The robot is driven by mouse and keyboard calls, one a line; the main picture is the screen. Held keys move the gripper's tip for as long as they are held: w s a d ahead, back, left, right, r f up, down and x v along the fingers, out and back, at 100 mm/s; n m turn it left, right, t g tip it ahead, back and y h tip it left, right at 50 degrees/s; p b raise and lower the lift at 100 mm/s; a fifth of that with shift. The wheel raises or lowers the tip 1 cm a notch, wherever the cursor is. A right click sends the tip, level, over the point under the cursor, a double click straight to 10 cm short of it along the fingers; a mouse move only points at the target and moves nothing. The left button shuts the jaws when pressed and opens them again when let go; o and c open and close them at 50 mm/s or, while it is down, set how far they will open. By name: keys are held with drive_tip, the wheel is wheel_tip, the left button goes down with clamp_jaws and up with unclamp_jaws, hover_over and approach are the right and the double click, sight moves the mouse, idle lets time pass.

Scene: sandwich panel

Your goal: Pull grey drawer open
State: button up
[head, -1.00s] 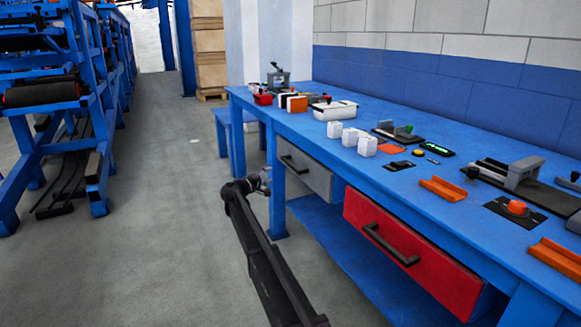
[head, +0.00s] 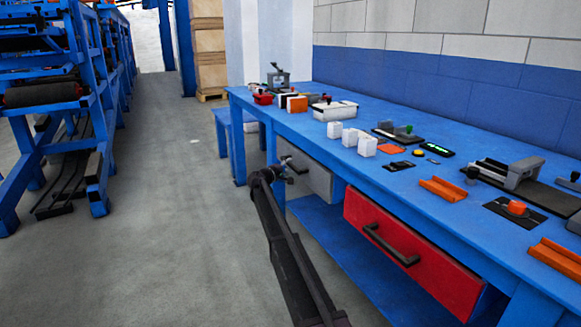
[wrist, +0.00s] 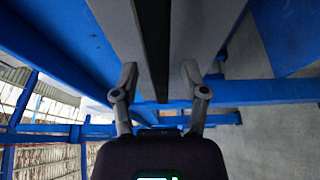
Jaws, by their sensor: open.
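The grey drawer (head: 319,181) sits under the blue workbench, to the left of the red drawer, and looks shut. My arm hides part of its front in the head view. The dark handle of the grey drawer is partly visible there (head: 299,161). My gripper (head: 291,171) is at the drawer front, close to the handle. In the wrist view my gripper (wrist: 159,80) is open. The grey drawer front (wrist: 205,30) fills the upper middle, and a dark bar, apparently the handle (wrist: 154,45), runs between the two fingers. Contact cannot be told.
The red drawer (head: 430,262) with its dark handle (head: 390,245) is to the right, near my arm. The blue workbench (head: 345,170) carries several white blocks, trays and fixtures. A blue bench leg (head: 272,190) stands beside the gripper. The floor (head: 170,220) to the left is clear.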

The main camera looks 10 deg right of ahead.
drive_tip(key=shift+w+d, duration=0.35)
drive_tip(key=shift+d, duration=0.05)
clamp_jaws()
drive_tip(key=shift+s, duration=0.1)
